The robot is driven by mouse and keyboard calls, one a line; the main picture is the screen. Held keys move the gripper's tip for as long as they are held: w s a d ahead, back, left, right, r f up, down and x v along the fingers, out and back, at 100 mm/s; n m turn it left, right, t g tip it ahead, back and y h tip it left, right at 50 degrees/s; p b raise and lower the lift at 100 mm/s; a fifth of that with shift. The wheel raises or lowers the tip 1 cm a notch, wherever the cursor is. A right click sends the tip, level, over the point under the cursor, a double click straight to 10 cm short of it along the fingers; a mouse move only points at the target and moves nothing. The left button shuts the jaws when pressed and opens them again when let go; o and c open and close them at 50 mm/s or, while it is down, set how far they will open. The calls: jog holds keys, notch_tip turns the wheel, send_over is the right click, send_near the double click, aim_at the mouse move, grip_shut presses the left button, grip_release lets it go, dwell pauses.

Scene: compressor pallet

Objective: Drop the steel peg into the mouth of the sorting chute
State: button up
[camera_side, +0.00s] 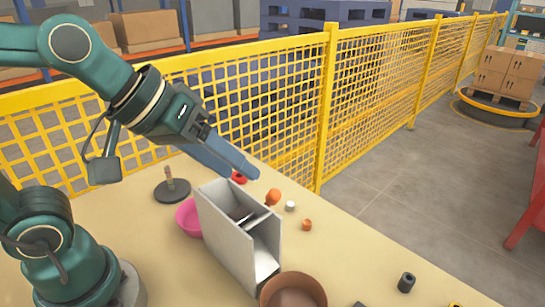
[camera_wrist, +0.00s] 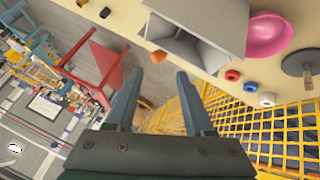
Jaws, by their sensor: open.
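The sorting chute is a tall, open-topped grey box (camera_side: 222,236) on the table in the side view, with slanted plates inside its mouth. In the wrist view the chute (camera_wrist: 222,22) is at the top, beyond the fingertips. My gripper (camera_side: 254,171) is above and behind the chute, its fingers pointing down to the right. In the wrist view my gripper (camera_wrist: 158,76) has its two fingers wide apart with nothing between them. I cannot make out the steel peg for certain in either view; the chute's inside is partly hidden.
A pink bowl (camera_side: 186,222) and a brown bowl (camera_side: 293,291) flank the chute. A dark round stand with a post (camera_side: 171,190) is behind. Small orange, white and red pieces lie near the chute; a dark ring (camera_side: 406,282) lies right. A yellow mesh fence (camera_side: 327,110) runs behind.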

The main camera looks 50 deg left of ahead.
jog(key=shift+o, duration=0.6)
jog(key=s+a+f+m+g+y, duration=0.1)
jog(key=s+a+f+m+y, duration=0.1)
jog(key=s, duration=0.4)
notch_tip(320, 180, down, 2)
jog(key=shift+s+a+m+g, duration=0.2)
jog(key=shift+a+m+g, duration=0.35)
jog(key=shift+a, duration=0.7)
jog(key=shift+m, duration=0.25)
